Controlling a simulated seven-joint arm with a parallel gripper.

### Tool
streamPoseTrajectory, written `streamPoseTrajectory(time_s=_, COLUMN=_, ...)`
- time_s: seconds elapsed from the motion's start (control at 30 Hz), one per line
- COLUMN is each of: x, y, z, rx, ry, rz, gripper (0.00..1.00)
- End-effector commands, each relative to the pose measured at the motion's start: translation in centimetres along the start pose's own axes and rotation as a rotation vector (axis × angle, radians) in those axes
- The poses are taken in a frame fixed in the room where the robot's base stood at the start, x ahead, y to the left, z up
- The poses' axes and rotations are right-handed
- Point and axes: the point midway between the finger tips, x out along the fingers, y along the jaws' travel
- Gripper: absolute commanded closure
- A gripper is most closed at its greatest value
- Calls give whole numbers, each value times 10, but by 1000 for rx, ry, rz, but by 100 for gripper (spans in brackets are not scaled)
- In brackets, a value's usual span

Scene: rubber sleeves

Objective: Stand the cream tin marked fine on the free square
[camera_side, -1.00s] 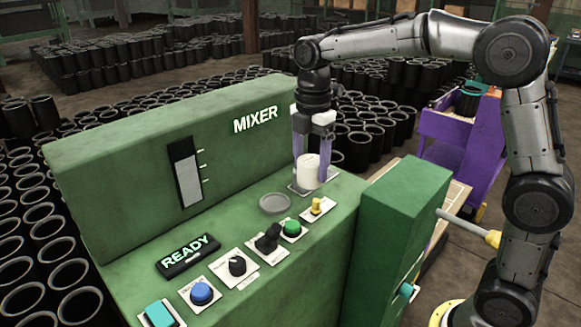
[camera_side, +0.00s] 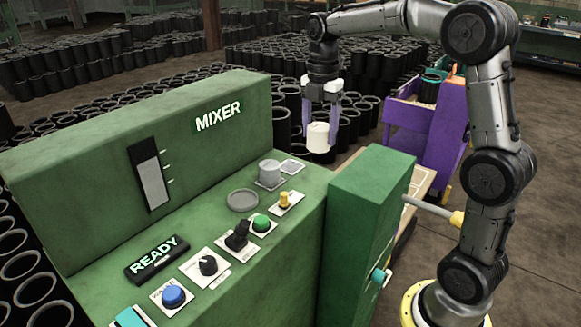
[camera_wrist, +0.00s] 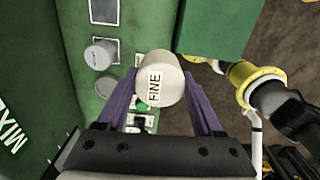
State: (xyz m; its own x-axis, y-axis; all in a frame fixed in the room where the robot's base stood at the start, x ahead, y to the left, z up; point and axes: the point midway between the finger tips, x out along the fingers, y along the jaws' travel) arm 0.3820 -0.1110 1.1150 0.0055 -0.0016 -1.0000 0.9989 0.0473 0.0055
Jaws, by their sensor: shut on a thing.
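The cream tin (camera_side: 318,138) is between the two purple fingers of my gripper (camera_side: 321,125), which is shut on it. In the wrist view the tin (camera_wrist: 172,76) shows the word FINE. It hangs upright in the air, right of the mixer's control shelf in the side view. A grey tin (camera_side: 269,173) stands on a pale square near the shelf's back right. Next to it is an empty pale square (camera_side: 292,167); the wrist view also shows this square (camera_wrist: 104,11) beyond the grey tin (camera_wrist: 101,54).
The green mixer (camera_side: 90,185) has a round grey disc (camera_side: 242,200) and several knobs and buttons, including a yellow one (camera_side: 284,200). A tall green box (camera_side: 365,215) stands right of the shelf. A purple cart (camera_side: 425,135) and many black sleeves are behind.

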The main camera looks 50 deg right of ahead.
Motion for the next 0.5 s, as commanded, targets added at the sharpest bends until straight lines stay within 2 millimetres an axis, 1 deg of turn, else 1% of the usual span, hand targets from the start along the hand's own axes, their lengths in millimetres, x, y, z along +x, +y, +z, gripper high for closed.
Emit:
streamPoseTrajectory(time_s=0.03, x=0, y=-2, z=8, rx=23, ry=0, rz=-1, gripper=100)
streamPoseTrajectory(time_s=0.17, x=5, y=1, z=19, rx=46, ry=2, rz=-5, gripper=100)
streamPoseTrajectory(time_s=0.27, x=12, y=15, z=25, rx=48, ry=3, rz=-7, gripper=100)
streamPoseTrajectory(time_s=0.5, x=35, y=62, z=43, rx=47, ry=2, rz=-6, gripper=100)
